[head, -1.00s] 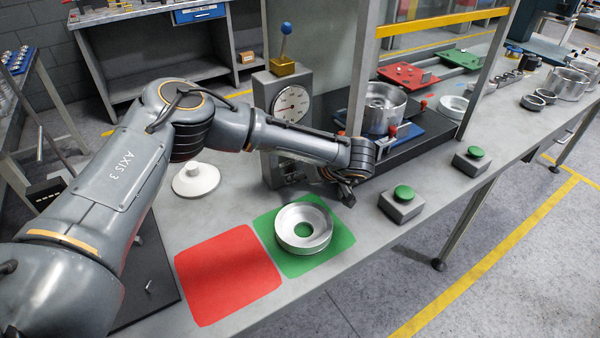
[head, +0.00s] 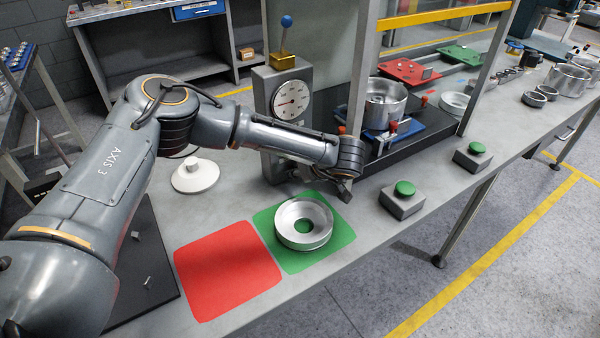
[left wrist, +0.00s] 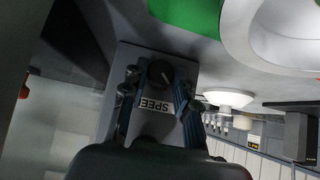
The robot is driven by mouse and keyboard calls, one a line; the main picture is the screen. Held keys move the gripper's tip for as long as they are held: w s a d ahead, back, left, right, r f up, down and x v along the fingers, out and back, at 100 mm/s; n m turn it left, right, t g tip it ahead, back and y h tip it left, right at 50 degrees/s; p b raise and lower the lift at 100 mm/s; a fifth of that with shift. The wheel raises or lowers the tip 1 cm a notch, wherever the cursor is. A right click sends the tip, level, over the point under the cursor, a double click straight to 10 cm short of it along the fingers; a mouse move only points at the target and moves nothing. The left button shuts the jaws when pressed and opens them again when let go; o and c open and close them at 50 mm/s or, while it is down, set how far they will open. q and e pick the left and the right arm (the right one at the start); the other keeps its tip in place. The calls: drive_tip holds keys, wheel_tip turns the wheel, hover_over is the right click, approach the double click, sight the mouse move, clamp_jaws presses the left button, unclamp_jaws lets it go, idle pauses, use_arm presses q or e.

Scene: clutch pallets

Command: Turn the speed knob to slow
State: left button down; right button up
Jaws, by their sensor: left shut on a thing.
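The speed knob (left wrist: 160,73) is a dark round knob with a light pointer line, on a grey panel in the left wrist view. In the head view my left gripper (head: 344,186) is at the lower front of the grey gauge box (head: 262,100); my forearm hides the knob there. The pointer's setting cannot be read. My right gripper is in neither view.
A silver ring part (head: 304,222) lies on the green mat (head: 340,232), with a red mat (head: 228,270) beside it. Green-button boxes (head: 403,205) (head: 472,157) stand to the right. A white knobbed disc (head: 195,176) is left of the gauge box. A press frame (head: 362,70) stands behind.

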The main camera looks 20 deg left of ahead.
use_arm(q)
drive_tip(key=shift+s+a+f+n+t+h+b, duration=0.1)
drive_tip(key=shift+f+n+t+h+b, duration=0.4)
drive_tip(key=shift+b, duration=0.6)
drive_tip(key=shift+r+t+b, duration=0.25)
drive_tip(key=shift+t+b, duration=0.05)
drive_tip(key=shift+b, duration=0.1)
drive_tip(key=shift+r, duration=0.2)
drive_tip(key=c, duration=1)
unclamp_jaws()
drive_tip(key=shift+c, duration=0.2)
drive_tip(key=shift+s+r, duration=0.1)
drive_tip(key=shift+r, duration=0.05)
drive_tip(key=v, duration=1.1)
drive_tip(key=shift+s+r, duration=0.3)
drive_tip(key=shift+s, duration=0.05)
